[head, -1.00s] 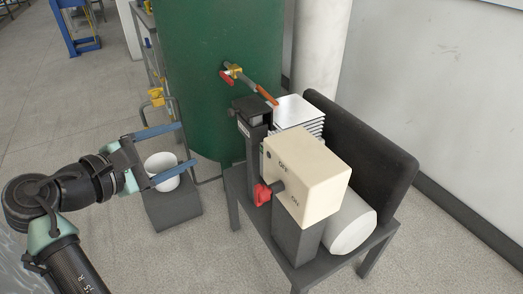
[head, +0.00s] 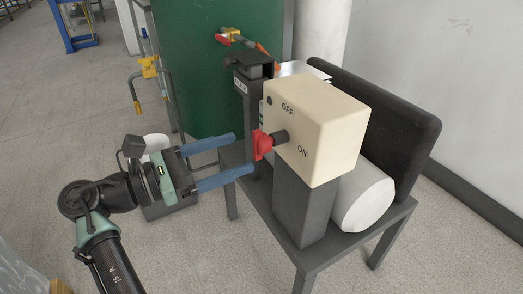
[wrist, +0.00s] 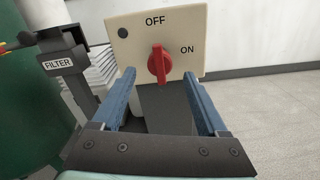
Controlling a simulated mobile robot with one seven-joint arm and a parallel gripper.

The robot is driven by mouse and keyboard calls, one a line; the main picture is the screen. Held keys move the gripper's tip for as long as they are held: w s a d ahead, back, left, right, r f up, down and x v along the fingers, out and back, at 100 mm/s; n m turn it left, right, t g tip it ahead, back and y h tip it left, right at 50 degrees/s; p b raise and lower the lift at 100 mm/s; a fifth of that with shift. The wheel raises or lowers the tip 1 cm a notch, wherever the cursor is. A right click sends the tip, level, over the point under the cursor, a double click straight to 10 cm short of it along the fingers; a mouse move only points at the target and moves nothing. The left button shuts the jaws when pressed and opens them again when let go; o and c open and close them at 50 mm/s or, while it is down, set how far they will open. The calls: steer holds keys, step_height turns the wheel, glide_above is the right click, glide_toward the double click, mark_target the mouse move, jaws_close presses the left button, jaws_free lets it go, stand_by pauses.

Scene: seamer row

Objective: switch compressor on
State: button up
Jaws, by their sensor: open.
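The compressor's switch box (head: 318,130) is cream, with the labels OFF and ON, and stands on a dark post. Its red rotary knob (head: 263,145) is on the face toward my gripper. In the wrist view the red knob (wrist: 159,63) stands upright, below OFF, with ON to its right. My gripper (head: 245,153) is open, its two blue fingers pointing at the knob. In the wrist view the fingers (wrist: 160,82) are to the left and right of the knob's line, apart from it. Nothing is between them in their grip.
A dark stand (head: 315,262) carries the post, a white cylinder (head: 364,200) and a dark panel (head: 385,125). A FILTER post (wrist: 60,65) is left of the box. Open floor lies at front left.

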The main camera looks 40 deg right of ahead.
mark_target(253, 147)
steer(key=b+x, duration=0.2)
steer(key=x, duration=0.4)
steer(key=shift+d, duration=0.3)
jaws_close()
